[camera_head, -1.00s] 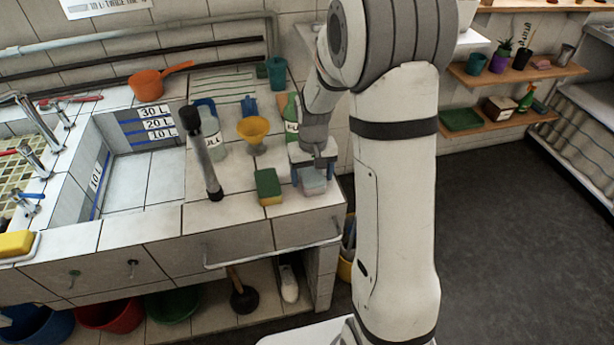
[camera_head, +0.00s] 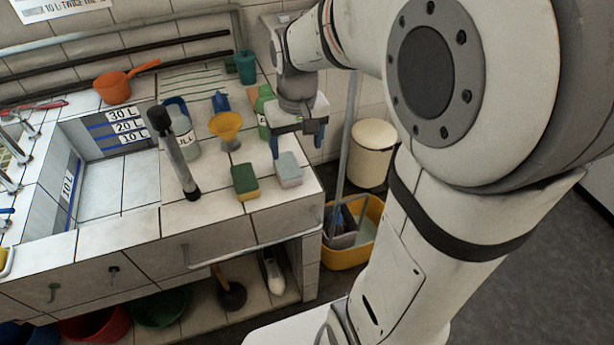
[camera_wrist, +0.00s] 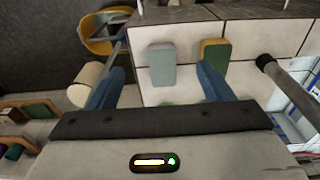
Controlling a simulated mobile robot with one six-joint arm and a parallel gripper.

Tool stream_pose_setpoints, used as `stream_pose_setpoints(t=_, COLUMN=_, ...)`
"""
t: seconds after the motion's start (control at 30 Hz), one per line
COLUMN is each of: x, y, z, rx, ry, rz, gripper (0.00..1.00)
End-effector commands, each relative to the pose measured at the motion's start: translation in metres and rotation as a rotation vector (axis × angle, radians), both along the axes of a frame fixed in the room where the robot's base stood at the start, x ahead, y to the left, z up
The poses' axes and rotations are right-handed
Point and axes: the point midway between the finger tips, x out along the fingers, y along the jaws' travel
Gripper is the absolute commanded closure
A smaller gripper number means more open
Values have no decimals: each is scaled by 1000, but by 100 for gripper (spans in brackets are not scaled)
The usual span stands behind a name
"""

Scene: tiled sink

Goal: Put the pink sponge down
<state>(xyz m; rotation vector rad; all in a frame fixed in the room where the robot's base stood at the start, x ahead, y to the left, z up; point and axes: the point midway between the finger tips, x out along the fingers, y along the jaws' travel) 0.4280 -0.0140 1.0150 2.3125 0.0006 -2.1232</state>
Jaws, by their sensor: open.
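The pink sponge (camera_head: 289,170) looks pale grey with a faint pink tint. It lies on the tiled counter (camera_head: 215,213) near its front right corner, and also shows in the wrist view (camera_wrist: 162,66). My gripper (camera_head: 296,147) is open and empty above and behind the sponge, with its blue fingers pointing down. In the wrist view the fingers stand apart on either side of the sponge, with a gap to it. A green and yellow sponge (camera_head: 246,183) lies just left of the pink one.
A dark-ended grey tube (camera_head: 174,152) stands left of the sponges. A yellow funnel (camera_head: 227,129), bottles and a green cup (camera_head: 246,67) stand behind. The sink basin (camera_head: 118,190) is at left. A yellow mop bucket (camera_head: 352,252) stands on the floor right of the counter.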

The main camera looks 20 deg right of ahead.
Motion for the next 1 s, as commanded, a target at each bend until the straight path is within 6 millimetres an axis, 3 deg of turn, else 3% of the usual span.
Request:
stream_pose_setpoints(t=0.03, x=-21, y=0, z=7, rx=0, ry=-26, rz=-1, gripper=26)
stream_pose_setpoints(t=0.2, x=-80, y=0, z=11, rx=-1, ry=-87, rz=-1, gripper=26)
stream_pose_setpoints(t=0.37, x=-113, y=-1, z=7, rx=-1, ry=-123, rz=-1, gripper=26)
stream_pose_setpoints(t=0.4, x=-118, y=10, z=6, rx=-1, ry=-127, rz=1, gripper=26)
stream_pose_setpoints(t=0.87, x=-125, y=14, z=7, rx=-1, ry=-135, rz=2, gripper=26)
stream_pose_setpoints(t=1.0, x=-125, y=13, z=11, rx=-1, ry=-136, rz=2, gripper=36)
